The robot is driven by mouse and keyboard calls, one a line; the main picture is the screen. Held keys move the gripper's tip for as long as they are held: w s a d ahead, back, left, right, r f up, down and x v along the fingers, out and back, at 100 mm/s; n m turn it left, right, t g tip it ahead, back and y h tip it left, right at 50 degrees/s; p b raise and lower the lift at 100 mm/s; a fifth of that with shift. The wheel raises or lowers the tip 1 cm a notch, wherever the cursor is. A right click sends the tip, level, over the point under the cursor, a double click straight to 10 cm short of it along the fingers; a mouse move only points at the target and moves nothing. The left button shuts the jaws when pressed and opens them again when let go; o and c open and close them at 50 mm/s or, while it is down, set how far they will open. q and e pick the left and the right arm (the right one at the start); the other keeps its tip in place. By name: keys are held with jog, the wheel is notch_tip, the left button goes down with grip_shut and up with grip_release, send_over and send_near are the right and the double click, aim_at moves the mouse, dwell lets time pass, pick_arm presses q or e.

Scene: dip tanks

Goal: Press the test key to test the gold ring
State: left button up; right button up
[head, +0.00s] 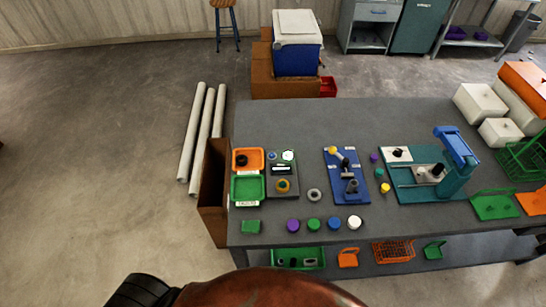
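The gold ring (282,185) lies on the lower part of a small dark grey test unit (294,169) at the left of the workbench. A small blue round part (272,156) and a green-and-white round part (288,155) sit on the unit's upper edge. A pale display-like strip lies between them and the ring. I cannot tell which of these parts is the test key. Neither of my grippers is in view.
Orange (241,169) and green (233,188) trays stand left of the unit. A loose grey ring (314,195) lies to its right, before a blue fixture (333,183). Several coloured round pieces line the bench's (300,120) front; the back left of the bench is clear.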

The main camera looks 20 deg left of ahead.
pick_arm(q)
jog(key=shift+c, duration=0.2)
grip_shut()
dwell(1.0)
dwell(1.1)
